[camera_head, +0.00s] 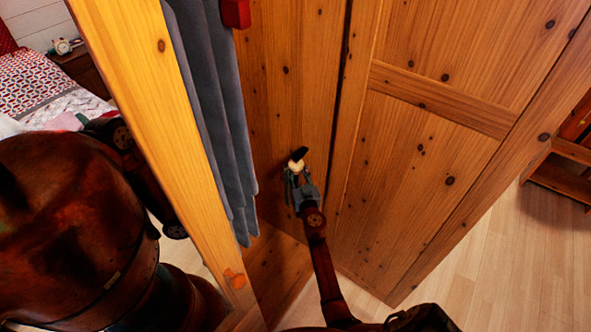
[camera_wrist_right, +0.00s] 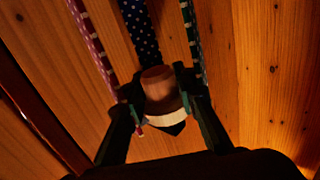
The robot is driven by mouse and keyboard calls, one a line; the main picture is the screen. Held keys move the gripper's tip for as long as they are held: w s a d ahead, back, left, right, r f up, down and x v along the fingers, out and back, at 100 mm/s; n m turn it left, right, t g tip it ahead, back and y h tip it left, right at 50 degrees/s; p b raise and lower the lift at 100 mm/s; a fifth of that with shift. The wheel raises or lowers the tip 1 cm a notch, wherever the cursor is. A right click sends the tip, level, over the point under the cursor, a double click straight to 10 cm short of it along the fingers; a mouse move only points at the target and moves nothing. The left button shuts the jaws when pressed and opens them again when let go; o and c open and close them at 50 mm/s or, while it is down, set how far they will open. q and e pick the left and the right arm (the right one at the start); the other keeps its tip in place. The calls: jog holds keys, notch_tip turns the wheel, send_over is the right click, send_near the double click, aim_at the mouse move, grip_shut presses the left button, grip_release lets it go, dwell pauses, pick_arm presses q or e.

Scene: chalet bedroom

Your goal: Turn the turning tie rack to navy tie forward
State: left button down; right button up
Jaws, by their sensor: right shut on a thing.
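The turning tie rack shows in the right wrist view as a brown round knob (camera_wrist_right: 157,84) with a pale band and a dark pointed tip. Three ties hang beside it: a red patterned tie (camera_wrist_right: 92,40) on the left, a navy tie with white dots (camera_wrist_right: 141,30) in the middle behind the knob, and a green patterned tie (camera_wrist_right: 193,40) on the right. My right gripper (camera_wrist_right: 160,92) is shut on the knob, one finger on each side. In the head view my right gripper (camera_head: 298,181) is inside the wardrobe, at the pale-banded rack end (camera_head: 296,165).
The wooden wardrobe's front post (camera_head: 170,120) and hanging grey-blue cloth (camera_head: 217,110) stand left of my right arm. A panelled wooden door (camera_head: 430,150) stands to the right. Bare floor (camera_head: 480,270) lies at the lower right. A bed (camera_head: 45,85) is at the far left.

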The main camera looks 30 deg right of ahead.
jog(key=c, duration=0.5)
pick_arm(q)
jog(key=shift+w, duration=0.3)
jog(key=shift+w+r+p, duration=0.15)
jog(key=shift+r+p, duration=0.25)
pick_arm(e)
jog(key=shift+d+n+y, duration=0.1)
jog(key=shift+n+y, duration=0.3)
jog(key=shift+y, duration=0.2)
jog(key=n+y+p, duration=0.1)
jog(key=y, duration=0.1)
jog(key=n+t+y+p, duration=0.1)
jog(key=n+y+p, duration=0.1)
jog(key=y, duration=0.1)
jog(key=shift+r, duration=0.2)
jog(key=shift+d+f+n+y+p, duration=0.1)
jog(key=shift+n+y+p, duration=0.2)
jog(key=shift+n+y, duration=0.65)
pick_arm(q)
jog(key=shift+w+r+t, duration=0.15)
jog(key=shift+w+r, duration=0.15)
jog(key=shift+r, duration=0.6)
jog(key=shift+w+r+t, duration=0.15)
jog(key=shift+w+r, duration=0.15)
jog(key=shift+r, duration=0.6)
pick_arm(e)
jog(key=shift+f+n+g+y, duration=0.1)
jog(key=shift+n+g+y, duration=0.55)
jog(key=shift+y, duration=1.2)
jog(key=shift+n, duration=0.3)
